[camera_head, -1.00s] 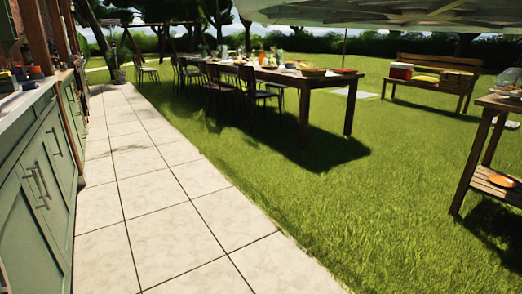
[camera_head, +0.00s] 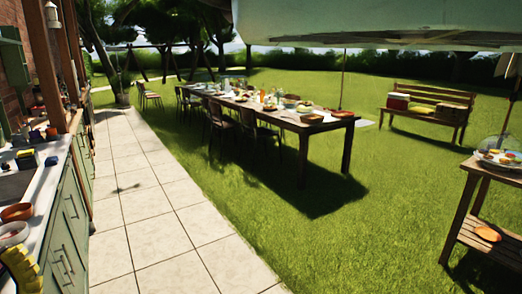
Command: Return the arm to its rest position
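My gripper and arm do not show in the head view. The long wooden garden table (camera_head: 338,123) stands on the grass in the middle, with dishes, glasses and food on top. Chairs (camera_head: 218,127) stand along its near side. Whether my gripper is open, shut or holding something cannot be seen.
A green kitchen counter (camera_head: 72,222) with bowls and a sink runs along the left. A paved path (camera_head: 150,215) is clear beside it. A wooden side table (camera_head: 462,205) with a plate of food stands at right. A bench (camera_head: 430,112) stands behind. Open grass lies between.

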